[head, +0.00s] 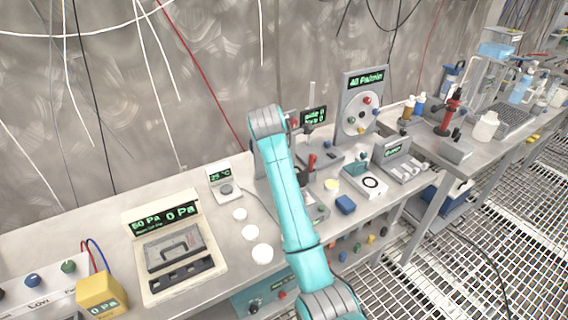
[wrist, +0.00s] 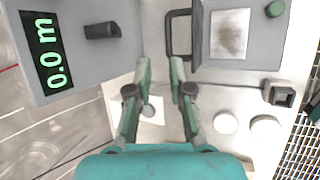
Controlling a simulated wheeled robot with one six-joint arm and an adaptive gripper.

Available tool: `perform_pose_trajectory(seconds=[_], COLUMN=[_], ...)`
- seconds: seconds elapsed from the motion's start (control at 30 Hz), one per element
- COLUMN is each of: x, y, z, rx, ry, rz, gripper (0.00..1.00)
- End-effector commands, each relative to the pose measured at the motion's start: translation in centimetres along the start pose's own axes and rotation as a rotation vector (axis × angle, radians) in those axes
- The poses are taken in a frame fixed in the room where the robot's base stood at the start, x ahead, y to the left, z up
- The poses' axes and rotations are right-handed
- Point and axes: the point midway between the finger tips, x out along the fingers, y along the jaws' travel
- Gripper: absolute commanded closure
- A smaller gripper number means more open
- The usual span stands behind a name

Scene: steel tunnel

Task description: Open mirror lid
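In the wrist view, a grey device at the top right has a square, mirror-like plate (wrist: 230,34) with a brownish smudge. Left of the plate, a dark lid panel (wrist: 197,32) shows nearly edge-on and appears raised, with a dark loop handle (wrist: 181,36) on its left side. My gripper (wrist: 161,60) has its two green fingers apart with nothing between them. The right fingertip is close below the handle; I cannot tell if they touch. In the head view, my teal arm covers this area and hides the gripper.
A grey panel with a "0.0 m" display (wrist: 47,52) and black knob (wrist: 102,30) is at the wrist view's upper left. White discs (wrist: 225,122) lie at the lower right. A beige pressure device (head: 205,278) stands left on the bench; more instruments crowd the right.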

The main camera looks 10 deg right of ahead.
Motion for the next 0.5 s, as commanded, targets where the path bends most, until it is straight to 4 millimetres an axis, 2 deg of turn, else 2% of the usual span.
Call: perform_pose_trajectory(seconds=[0.17, 0.47, 0.5], x=[-1.27, -1.43, -1.42], y=[0.02, -0.01, -0.01], z=[0.00, 0.01, 0.01], rx=[0.000, 0.000, 0.001], ry=[0.000, 0.000, 0.000], rz=[0.001, -0.001, -0.001], gripper=[0.80, 0.80, 0.90])
